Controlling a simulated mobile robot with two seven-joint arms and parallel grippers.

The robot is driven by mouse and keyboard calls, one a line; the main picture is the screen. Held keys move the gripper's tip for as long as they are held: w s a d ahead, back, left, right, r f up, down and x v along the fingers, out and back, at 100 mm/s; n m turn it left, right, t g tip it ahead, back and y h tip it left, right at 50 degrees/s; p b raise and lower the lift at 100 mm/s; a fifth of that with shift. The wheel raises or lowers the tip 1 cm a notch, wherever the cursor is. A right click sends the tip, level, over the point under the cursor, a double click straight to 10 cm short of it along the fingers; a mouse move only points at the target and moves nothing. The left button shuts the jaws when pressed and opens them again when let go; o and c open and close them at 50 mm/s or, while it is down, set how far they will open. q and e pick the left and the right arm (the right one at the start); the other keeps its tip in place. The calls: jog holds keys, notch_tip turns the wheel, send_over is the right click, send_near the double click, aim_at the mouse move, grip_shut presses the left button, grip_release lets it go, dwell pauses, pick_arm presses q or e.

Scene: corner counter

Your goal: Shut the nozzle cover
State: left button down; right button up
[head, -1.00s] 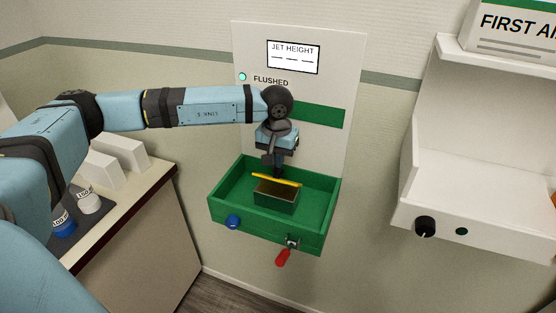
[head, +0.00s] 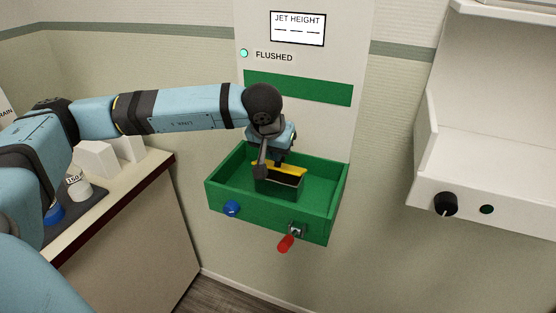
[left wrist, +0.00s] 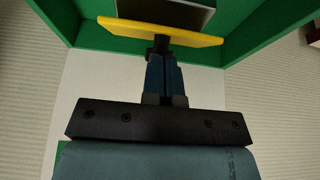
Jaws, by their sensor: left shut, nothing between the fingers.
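The nozzle cover is the yellow plate (head: 294,169) on the small dark-topped box (head: 281,187) inside the green basin. It stands tilted up along the box's back side, and the box's dark top shows in front of it. In the left wrist view the yellow cover (left wrist: 185,35) spans the top centre, with the box beyond it. My left gripper (head: 280,159) is shut and empty, pointing down just behind the cover. In the left wrist view its fingertips (left wrist: 161,45) meet the cover's near edge; I cannot tell whether they touch. My right gripper is not in view.
The green basin (head: 220,193) has walls around the box, with a blue knob (head: 232,208) and a red-tipped lever (head: 286,243) on its front. A wall panel (head: 297,28) rises behind it. A white shelf unit (head: 470,190) is right, a counter (head: 140,185) left.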

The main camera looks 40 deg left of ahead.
aim_at(275, 168)
pick_arm(q)
jog(key=shift+s+f+t+b, duration=0.25)
jog(key=shift+f+t+b, duration=0.05)
jog(key=shift+f+b, duration=0.4)
jog(key=b, duration=0.1)
jog(key=t+b, duration=0.1)
jog(key=shift+s+d+f+y+b, duration=0.2)
jog(key=shift+s+y+b, duration=0.1)
jog(key=shift+s, duration=0.1)
jog(key=shift+s+t+b, duration=0.15)
jog(key=shift+t+b, duration=0.15)
jog(key=shift+b, duration=0.25)
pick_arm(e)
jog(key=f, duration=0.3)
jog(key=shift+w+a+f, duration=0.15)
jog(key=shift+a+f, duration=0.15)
pick_arm(q)
jog(key=shift+f, duration=0.15)
jog(key=shift+s+f+b, duration=0.1)
jog(key=shift+s+b, duration=0.05)
jog(key=shift+b, duration=0.4)
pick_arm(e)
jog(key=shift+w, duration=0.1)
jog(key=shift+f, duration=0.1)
